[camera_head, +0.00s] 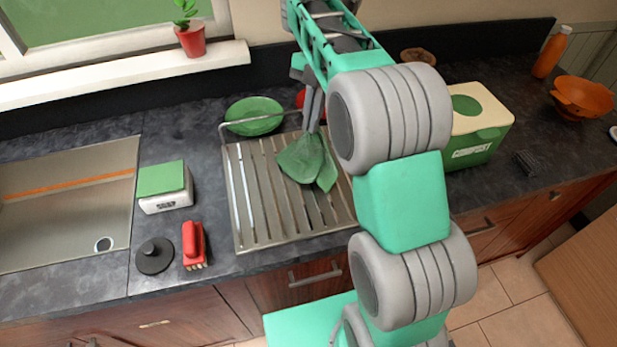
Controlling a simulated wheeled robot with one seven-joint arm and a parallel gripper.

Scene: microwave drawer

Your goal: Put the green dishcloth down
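The green dishcloth (308,162) is bunched and hangs in folds below my gripper (313,128). The grey fingers point down, close together, and meet the cloth at its top. My gripper looks shut on it. The cloth is over the metal slatted drying rack (262,215), right of its middle. I cannot tell whether its lower folds touch the slats. My arm hides the right part of the rack and some counter behind.
A green plate (254,115) and a partly hidden red item (300,98) are at the rack's back. A sponge box (165,188), black stopper (154,256) and red brush (193,245) stand left, beside the sink (60,215). A compost bin (478,125) stands right.

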